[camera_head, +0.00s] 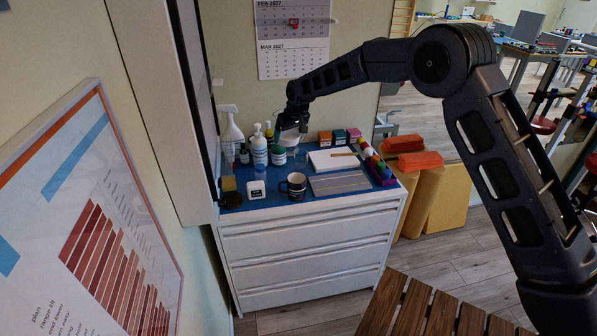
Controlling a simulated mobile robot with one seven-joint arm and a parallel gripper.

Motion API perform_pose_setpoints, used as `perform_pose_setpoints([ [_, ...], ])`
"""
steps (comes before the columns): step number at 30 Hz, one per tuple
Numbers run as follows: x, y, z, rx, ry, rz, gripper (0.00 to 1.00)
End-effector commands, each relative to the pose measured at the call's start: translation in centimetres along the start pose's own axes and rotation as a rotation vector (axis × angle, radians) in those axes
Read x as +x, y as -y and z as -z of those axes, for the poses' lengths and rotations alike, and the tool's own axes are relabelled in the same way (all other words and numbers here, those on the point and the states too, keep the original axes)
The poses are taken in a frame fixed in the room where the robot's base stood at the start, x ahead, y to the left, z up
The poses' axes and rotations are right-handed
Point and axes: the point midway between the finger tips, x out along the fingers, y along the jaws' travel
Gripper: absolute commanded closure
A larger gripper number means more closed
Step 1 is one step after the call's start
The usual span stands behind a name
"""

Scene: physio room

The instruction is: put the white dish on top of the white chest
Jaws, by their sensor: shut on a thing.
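The white chest (300,253) of drawers stands against the wall, with a blue top (240,208) crowded with items. My gripper (295,125) is over the back part of the chest top, pointing down. It is shut on the white dish (289,138), which shows as a small pale shape just below the fingers. The dish appears tilted. I cannot tell whether it touches the top or the things behind it. The fingers are small and partly hidden by the dark wrist.
A spray bottle (231,136), a pump bottle (260,146), a dark mug (295,186), a white paper pad (333,159), small boxes (325,139) and a row of coloured bottles (376,163) crowd the top. A slatted wooden surface (415,308) stands in front at right.

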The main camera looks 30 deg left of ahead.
Motion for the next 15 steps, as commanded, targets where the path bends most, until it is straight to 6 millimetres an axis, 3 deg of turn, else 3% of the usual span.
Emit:
perform_pose_setpoints([
  [15,10.3,-0.1,-4.4,0.001,0.003,-0.001,0.35],
])
